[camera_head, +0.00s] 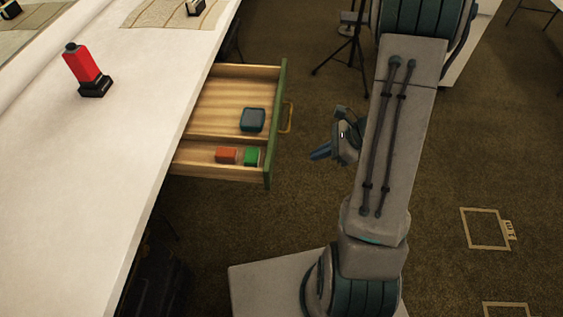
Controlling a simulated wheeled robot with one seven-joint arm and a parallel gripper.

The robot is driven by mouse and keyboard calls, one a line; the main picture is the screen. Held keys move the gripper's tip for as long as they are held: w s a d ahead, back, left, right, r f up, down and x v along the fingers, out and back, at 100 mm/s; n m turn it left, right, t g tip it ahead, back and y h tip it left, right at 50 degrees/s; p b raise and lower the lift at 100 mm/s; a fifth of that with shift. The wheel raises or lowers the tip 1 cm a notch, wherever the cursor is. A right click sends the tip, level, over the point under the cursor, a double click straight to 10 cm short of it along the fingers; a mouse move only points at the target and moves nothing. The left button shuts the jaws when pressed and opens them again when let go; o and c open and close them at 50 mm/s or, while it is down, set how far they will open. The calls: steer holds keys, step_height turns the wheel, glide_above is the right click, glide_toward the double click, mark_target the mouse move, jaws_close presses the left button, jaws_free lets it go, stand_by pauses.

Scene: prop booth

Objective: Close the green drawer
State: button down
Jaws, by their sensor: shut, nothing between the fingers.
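The green drawer (276,125) stands open, pulled out to the right from under the white table. Its front panel is green with a brass-coloured handle (289,117), and its inside is pale wood. A dark teal box (253,120) lies in the larger, far compartment. An orange-red block (226,155) and a green block (252,156) lie in the narrow near compartment. My gripper (318,152) is to the right of the drawer front, apart from it, shut and empty. My arm hides part of the gripper.
The white table (110,190) fills the left side. A red and black object (87,72) stands on it, with mats at the far end. A black tripod (350,50) stands behind. Carpeted floor is clear between the drawer front and my arm.

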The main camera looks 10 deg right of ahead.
steer(key=a+r+x, duration=0.2)
steer(key=x, duration=0.9)
steer(key=shift+w+f+b, duration=0.2)
steer(key=shift+w+b, duration=0.1)
steer(key=shift+w, duration=0.05)
steer(key=shift+a, duration=0.25)
